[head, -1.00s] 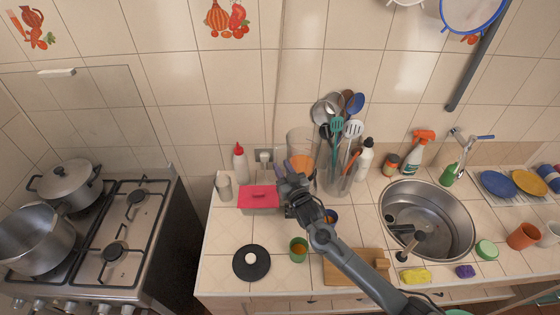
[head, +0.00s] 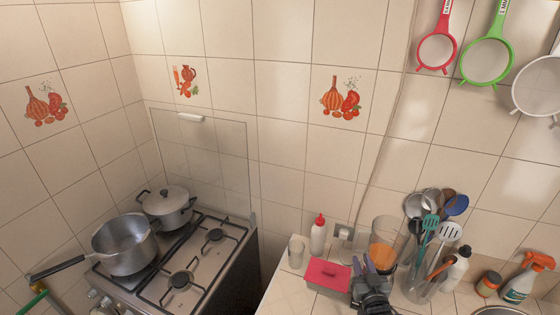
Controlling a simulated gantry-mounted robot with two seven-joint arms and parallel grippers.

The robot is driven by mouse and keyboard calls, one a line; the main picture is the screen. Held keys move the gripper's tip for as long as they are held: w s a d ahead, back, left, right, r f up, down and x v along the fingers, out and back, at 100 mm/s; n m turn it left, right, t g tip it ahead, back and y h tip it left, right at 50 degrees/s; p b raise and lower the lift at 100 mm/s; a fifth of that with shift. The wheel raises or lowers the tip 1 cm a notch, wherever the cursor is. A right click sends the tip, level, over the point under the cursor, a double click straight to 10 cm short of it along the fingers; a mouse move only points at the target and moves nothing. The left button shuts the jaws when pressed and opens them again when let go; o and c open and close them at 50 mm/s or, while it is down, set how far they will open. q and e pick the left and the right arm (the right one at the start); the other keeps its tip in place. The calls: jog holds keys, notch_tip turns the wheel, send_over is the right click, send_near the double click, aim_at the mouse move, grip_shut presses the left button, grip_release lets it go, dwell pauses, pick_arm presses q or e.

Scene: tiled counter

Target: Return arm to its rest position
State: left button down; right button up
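My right gripper (head: 369,264) shows at the lower edge of the head view, over the counter. Its fingertips appear apart, with nothing seen between them. It is just right of the red-lidded box (head: 327,274) and in front of the clear container with orange contents (head: 383,252). Whether it touches either cannot be told. Most of my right arm is below the picture. My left gripper is not in view.
The utensil holder (head: 428,275), a white bottle (head: 455,270) and an orange-topped spray bottle (head: 521,282) stand to the right. A red-capped bottle (head: 318,237) stands behind the box. The stove (head: 205,265) with two pots is at left. Strainers (head: 487,62) hang above.

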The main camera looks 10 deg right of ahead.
jog(key=s+a+f+n+g+y+p, duration=0.1)
jog(key=s+a+f+g+y, duration=0.15)
jog(key=s+a, duration=0.4)
jog(key=s+a+f+n+g+y+p, duration=0.1)
jog(key=s+a+f+g, duration=0.3)
jog(key=s, duration=0.4)
jog(key=s+a+r+n+g, duration=0.1)
jog(key=s+a+r+g, duration=0.1)
jog(key=s, duration=0.7)
jog(key=s+a+r+n+g+p, duration=0.1)
jog(key=s+g, duration=0.4)
jog(key=s, duration=0.5)
jog(key=a+r+y, duration=0.1)
jog(key=a, duration=0.1)
jog(key=shift+s+a+n, duration=0.15)
jog(key=shift+a+n, duration=0.15)
